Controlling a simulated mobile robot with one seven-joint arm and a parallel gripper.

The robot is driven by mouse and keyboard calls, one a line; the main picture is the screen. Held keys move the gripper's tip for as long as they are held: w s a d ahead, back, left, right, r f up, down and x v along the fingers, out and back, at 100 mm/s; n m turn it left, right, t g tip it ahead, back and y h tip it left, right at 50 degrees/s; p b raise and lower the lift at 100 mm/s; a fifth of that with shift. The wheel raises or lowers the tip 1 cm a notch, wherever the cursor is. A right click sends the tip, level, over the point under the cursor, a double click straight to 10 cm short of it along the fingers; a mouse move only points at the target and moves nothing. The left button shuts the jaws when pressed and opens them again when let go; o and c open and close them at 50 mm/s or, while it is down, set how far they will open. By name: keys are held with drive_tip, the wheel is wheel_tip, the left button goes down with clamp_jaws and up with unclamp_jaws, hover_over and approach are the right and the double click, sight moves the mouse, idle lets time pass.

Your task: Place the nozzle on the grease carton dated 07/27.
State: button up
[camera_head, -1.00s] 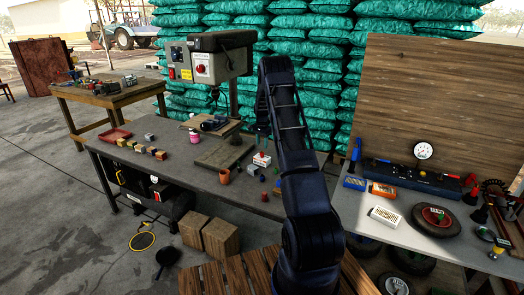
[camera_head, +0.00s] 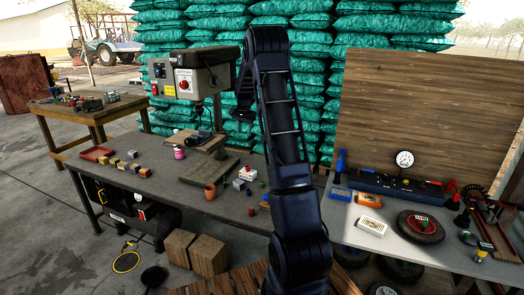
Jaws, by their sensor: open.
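Several cartons lie on the right bench (camera_head: 335,233): a blue one (camera_head: 340,194), an orange one (camera_head: 369,200) and a white and orange one (camera_head: 371,226). Their printed dates are too small to read, so I cannot tell which is dated 07/27. I cannot pick out the nozzle for sure among the small things. My gripper (camera_head: 243,117) hangs at the end of my raised arm, in front of the green sacks and right of the drill press. It is open, with nothing visible in it, and apart from the cartons. My arm hides part of the middle.
The left bench (camera_head: 190,190) carries a drill press (camera_head: 190,78), a clay pot (camera_head: 210,191), a red tray (camera_head: 97,153) and small blocks. A wheel (camera_head: 420,227) and a gauge unit (camera_head: 404,160) occupy the right bench. A wooden board (camera_head: 420,110) stands behind it.

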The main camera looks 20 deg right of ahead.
drive_tip(key=s+a+r+n+t, duration=0.15)
drive_tip(key=s+a+r, duration=0.25)
drive_tip(key=s+r, duration=0.65)
drive_tip(key=s+a+r+n, duration=0.3)
drive_tip(key=s+r, duration=0.4)
drive_tip(key=s, duration=0.7)
drive_tip(key=s+a+f+n+t, duration=0.1)
drive_tip(key=s+a+n, duration=0.1)
drive_tip(key=s, duration=1.2)
drive_tip(key=s+a+f+n+t, duration=0.1)
drive_tip(key=s+a+n, duration=0.1)
drive_tip(key=s, duration=1.2)
drive_tip(key=shift+a+f+n, duration=0.25)
drive_tip(key=shift+f+n, duration=0.15)
drive_tip(key=shift+n, duration=0.45)
